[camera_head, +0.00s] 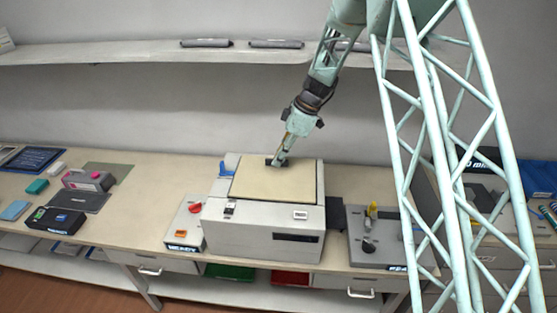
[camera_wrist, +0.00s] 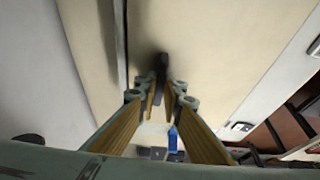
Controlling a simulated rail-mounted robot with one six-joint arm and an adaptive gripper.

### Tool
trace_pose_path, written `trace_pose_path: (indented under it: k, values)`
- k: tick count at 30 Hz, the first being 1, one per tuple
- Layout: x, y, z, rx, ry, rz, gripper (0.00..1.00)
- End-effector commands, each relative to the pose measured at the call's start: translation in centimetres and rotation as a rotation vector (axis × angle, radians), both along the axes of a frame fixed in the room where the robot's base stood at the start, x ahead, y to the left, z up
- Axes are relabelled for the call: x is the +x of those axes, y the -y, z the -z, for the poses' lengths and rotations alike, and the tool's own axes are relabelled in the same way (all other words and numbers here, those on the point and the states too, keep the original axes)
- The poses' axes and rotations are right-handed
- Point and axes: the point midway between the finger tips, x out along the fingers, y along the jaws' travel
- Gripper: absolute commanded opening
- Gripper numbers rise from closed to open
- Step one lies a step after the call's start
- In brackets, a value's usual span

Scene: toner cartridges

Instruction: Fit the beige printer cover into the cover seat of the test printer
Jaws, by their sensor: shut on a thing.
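The beige printer cover (camera_head: 258,187) lies over the top of the light grey test printer (camera_head: 248,237). It looks about level, but I cannot tell whether it sits fully in the cover seat. My gripper (camera_head: 277,163) points down at the cover's far part and is shut on its dark handle. In the wrist view, my gripper (camera_wrist: 160,88) has its two fingers closing around the dark handle (camera_wrist: 162,62), with the beige cover (camera_wrist: 205,40) behind. A dark line runs beside the cover there. The seat's inside is hidden under the cover.
A small grey box with a red knob (camera_head: 188,222) stands left of the printer. A grey panel with levers (camera_head: 375,240) stands to the right. Cartridges (camera_head: 88,181) and mats lie on the left of the bench (camera_head: 140,220). A shelf (camera_head: 130,52) runs along the wall behind.

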Motion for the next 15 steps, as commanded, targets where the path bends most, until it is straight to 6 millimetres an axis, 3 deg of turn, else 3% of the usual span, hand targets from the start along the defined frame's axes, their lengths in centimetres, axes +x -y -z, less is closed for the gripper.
trace_pose_path:
  k: [10,11,15]
  values:
    - [0.03,0.00,0.16,0.000,0.001,0.000,0.00]
    - [0.01,0.00,0.21,0.000,0.000,0.000,0.09]
    - [0.01,-0.01,0.20,0.000,0.000,0.000,0.21]
